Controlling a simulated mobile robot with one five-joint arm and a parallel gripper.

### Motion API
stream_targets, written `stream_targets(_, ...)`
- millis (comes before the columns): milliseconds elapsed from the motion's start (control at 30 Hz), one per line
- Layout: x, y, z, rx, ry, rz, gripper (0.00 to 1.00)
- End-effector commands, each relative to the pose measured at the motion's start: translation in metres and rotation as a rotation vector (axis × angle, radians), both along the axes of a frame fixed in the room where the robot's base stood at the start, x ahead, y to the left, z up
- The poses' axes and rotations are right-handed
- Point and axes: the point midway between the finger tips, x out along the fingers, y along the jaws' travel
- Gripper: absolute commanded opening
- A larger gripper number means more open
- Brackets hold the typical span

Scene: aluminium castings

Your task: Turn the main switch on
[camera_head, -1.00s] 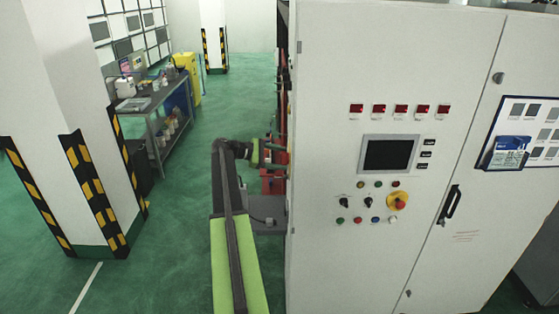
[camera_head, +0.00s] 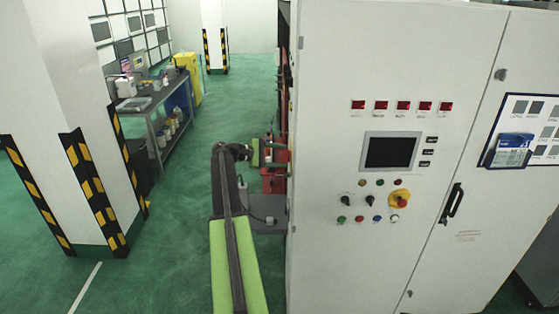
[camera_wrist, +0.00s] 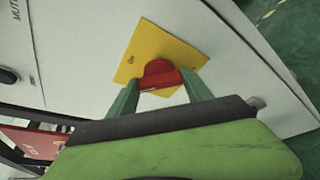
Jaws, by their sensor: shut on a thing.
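The main switch, a red rotary knob (camera_wrist: 160,75) on a yellow square plate (camera_wrist: 152,45), is on a pale cabinet panel in the wrist view. The plate appears rotated in the picture, and its small markings are too small to read surely. My gripper (camera_wrist: 158,88) has its two green fingers on either side of the knob's lower part, shut on it. In the head view my gripper (camera_head: 278,154) reaches the left side of the white cabinet (camera_head: 345,60); the knob is hidden there.
The cabinet front has a screen (camera_head: 390,151), small buttons and a red-yellow emergency stop (camera_head: 400,200). A striped pillar (camera_head: 85,190) and a workbench (camera_head: 160,105) stand left. Green floor (camera_head: 170,260) is clear between pillar and arm. A red sign (camera_wrist: 30,142) is at the wrist view's lower left.

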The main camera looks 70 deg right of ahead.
Motion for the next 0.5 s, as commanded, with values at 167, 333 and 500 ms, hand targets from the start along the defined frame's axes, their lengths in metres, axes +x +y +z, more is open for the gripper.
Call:
stream_targets(167,-0.004,0.0037,-0.0086,-0.148,-0.066,-0.008,0.18)
stream_targets(333,-0.0042,0.004,-0.01,-0.298,-0.124,-0.009,0.18)
stream_targets(500,-0.0043,0.0041,-0.0105,-0.438,-0.177,-0.011,0.18)
